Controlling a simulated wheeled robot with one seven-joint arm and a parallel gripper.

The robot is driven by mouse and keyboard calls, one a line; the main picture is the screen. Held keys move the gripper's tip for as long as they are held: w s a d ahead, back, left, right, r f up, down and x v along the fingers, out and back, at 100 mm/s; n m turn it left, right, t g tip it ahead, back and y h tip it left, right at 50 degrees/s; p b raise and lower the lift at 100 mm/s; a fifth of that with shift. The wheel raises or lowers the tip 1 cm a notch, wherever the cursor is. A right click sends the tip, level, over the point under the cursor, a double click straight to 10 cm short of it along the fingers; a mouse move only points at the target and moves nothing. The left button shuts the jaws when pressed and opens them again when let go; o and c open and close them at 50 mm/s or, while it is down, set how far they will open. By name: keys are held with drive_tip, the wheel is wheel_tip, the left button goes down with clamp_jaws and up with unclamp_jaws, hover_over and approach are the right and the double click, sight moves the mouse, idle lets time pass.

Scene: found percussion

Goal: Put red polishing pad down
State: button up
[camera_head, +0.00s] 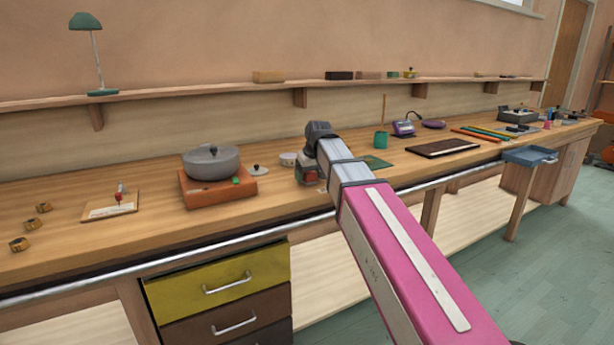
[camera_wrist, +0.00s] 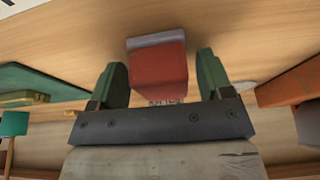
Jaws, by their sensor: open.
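The red polishing pad (camera_wrist: 158,72), a red block with a grey layer along one edge, lies between the two green fingers of my gripper (camera_wrist: 163,80) in the wrist view. There is a clear gap on each side, so the fingers do not touch it. The pad appears to rest on the wooden bench top (camera_wrist: 230,25), though its underside is hidden. In the head view my gripper (camera_head: 308,174) is low over the bench, and a little of the red pad (camera_head: 309,178) shows there, mostly covered by my gripper and arm.
Left of my gripper stands an orange box (camera_head: 205,197) carrying a grey lidded pot (camera_head: 211,161). A small white bowl (camera_head: 287,159) and a lid (camera_head: 258,170) are close by. To the right are a green mat (camera_head: 376,163), a green cup (camera_head: 381,140) and a dark board (camera_head: 442,148).

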drive_tip(key=v, duration=1.2)
drive_tip(key=shift+a, duration=0.15)
